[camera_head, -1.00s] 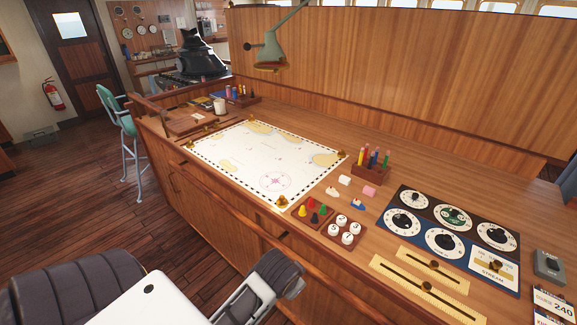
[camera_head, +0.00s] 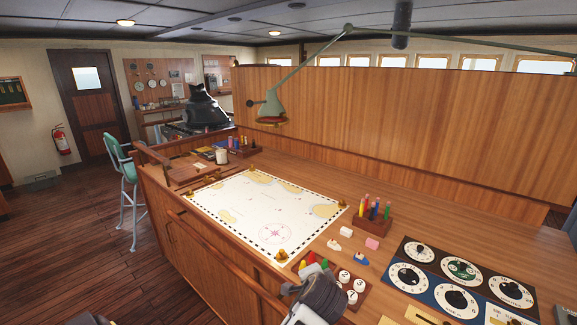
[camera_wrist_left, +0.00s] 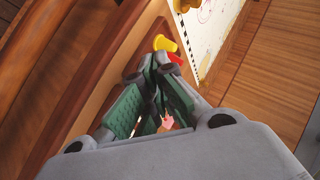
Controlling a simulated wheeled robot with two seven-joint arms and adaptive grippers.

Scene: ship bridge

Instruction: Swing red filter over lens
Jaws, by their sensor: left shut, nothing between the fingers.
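The green chart lamp (camera_head: 268,102) hangs from a jointed arm at the wooden partition, above the far part of the chart. A thin reddish-brown disc or ring (camera_head: 271,122) shows at the lamp's lower rim; whether it covers the lens cannot be told from here. My left gripper (camera_head: 313,268) is low at the front edge of the desk, by the coloured pegs, far from the lamp. In the left wrist view the left gripper (camera_wrist_left: 158,82) is shut and empty, with green finger pads. My right gripper is not in view.
The chart (camera_head: 255,215) lies flat with brass weights at its corners. Coloured pegs (camera_head: 325,263), white round knobs (camera_head: 345,277), a pencil holder (camera_head: 372,219) and a dial panel (camera_head: 460,275) stand right of it. The space above the chart is clear.

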